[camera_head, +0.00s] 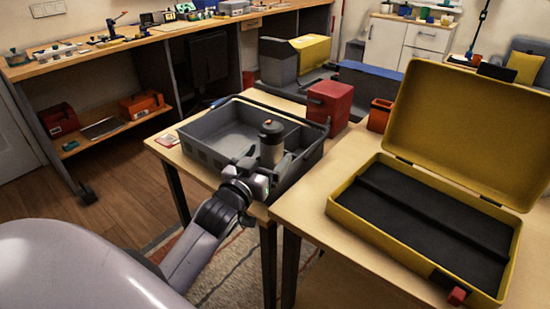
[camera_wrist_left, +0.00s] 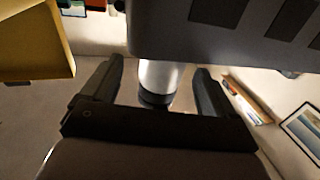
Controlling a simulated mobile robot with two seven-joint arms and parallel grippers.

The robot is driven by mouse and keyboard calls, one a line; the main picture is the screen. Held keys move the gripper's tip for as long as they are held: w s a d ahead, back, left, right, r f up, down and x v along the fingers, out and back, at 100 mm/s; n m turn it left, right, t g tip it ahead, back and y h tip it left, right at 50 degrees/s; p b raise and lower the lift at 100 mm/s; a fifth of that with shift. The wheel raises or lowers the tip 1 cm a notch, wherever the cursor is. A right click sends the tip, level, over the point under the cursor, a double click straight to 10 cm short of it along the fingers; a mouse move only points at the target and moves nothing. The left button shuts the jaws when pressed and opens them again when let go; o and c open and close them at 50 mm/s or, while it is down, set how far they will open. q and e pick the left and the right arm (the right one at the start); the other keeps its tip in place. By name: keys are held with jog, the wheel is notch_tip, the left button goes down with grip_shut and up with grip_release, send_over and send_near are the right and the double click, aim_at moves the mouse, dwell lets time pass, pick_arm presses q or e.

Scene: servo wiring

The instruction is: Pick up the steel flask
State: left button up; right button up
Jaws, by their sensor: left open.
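The steel flask (camera_head: 271,148) stands upright at the front right of the grey tray (camera_head: 205,160), with a dark lid on top. My left gripper (camera_head: 262,174) is at the flask's lower part, at the tray's near right corner, and hides its base in the head view. In the left wrist view the flask (camera_wrist_left: 158,78) shows as a silver cylinder with a dark end. It lies between the two spread fingers of my left gripper (camera_wrist_left: 160,68), with gaps on both sides. The tray wall (camera_wrist_left: 155,30) covers the rest of the flask there. My right gripper is out of view.
An open yellow case (camera_head: 350,215) with a black lining lies on the right of the table. A red box (camera_head: 330,103) and an orange bin (camera_head: 380,115) stand behind the tray. A long shelf bench (camera_head: 90,65) runs along the back left.

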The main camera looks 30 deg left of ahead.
pick_arm(q)
jog(key=shift+w+a+r, duration=0.15)
jog(key=shift+w, duration=0.55)
jog(key=shift+w+a+r, duration=0.1)
jog(key=shift+w+a, duration=0.15)
jog(key=shift+w, duration=0.85)
jog(key=shift+w+a+r, duration=0.1)
jog(key=shift+w+a, duration=0.1)
jog(key=shift+w, duration=0.9)
jog(key=c, duration=1.4)
jog(key=shift+r, duration=0.1)
